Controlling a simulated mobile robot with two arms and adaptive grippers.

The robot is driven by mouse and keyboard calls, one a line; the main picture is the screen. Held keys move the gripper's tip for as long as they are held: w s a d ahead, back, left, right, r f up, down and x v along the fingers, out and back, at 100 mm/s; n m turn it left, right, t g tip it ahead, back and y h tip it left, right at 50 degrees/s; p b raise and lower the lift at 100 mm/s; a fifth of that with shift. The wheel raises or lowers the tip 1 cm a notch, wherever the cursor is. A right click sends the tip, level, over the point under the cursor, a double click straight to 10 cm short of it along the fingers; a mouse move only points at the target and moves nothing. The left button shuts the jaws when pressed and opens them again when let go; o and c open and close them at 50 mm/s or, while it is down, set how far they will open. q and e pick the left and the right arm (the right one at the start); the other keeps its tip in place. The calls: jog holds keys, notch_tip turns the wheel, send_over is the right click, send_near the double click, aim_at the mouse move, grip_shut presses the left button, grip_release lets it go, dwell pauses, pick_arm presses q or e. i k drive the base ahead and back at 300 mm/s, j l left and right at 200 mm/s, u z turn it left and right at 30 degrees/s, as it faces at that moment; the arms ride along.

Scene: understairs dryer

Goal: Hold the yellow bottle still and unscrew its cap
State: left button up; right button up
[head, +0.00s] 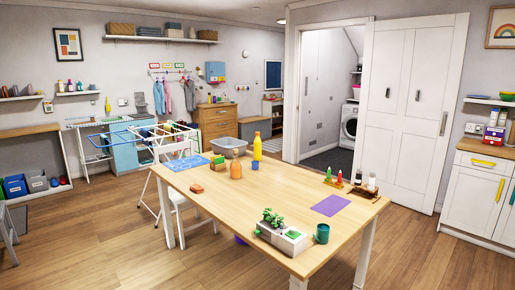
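The yellow bottle (257,149) stands upright near the far edge of the wooden table. Its narrow top looks orange, and the cap is too small to make out clearly. No gripper touches the bottle in this view. Neither of my grippers is in view.
A plant box (283,238) and teal cup (322,233) are at the near end. A white chair (180,203) stands at the left side.

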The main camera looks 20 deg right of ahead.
aim_at(258, 145)
jog(key=i+l+z, duration=0.4)
jog(key=l, duration=0.15)
jog(key=i+l+z, duration=0.25)
jog(key=l+z, duration=0.15)
jog(key=i+l+z, duration=0.6)
jog(key=i+z, duration=0.25)
jog(key=i+j+z, duration=0.1)
jog(key=i+z, duration=0.3)
jog(key=i, duration=1.6)
jog(key=i+u, duration=0.15)
jog(key=i, duration=0.35)
jog(key=i+u, duration=0.2)
jog(key=i, duration=0.3)
jog(key=i+l+u, duration=0.15)
jog(key=i, duration=0.35)
jog(key=i+l+u, duration=0.15)
jog(key=i, duration=0.3)
jog(key=i+j+u, duration=0.15)
jog(key=i+u, duration=0.15)
jog(key=u, duration=0.15)
jog(key=i+u, duration=0.3)
jog(key=u, duration=0.15)
jog(key=i+u, duration=0.3)
jog(key=u, duration=0.15)
jog(key=i+l+u, duration=0.2)
jog(key=u, duration=0.25)
jog(key=i+l+u, duration=0.3)
jog(key=u, duration=0.15)
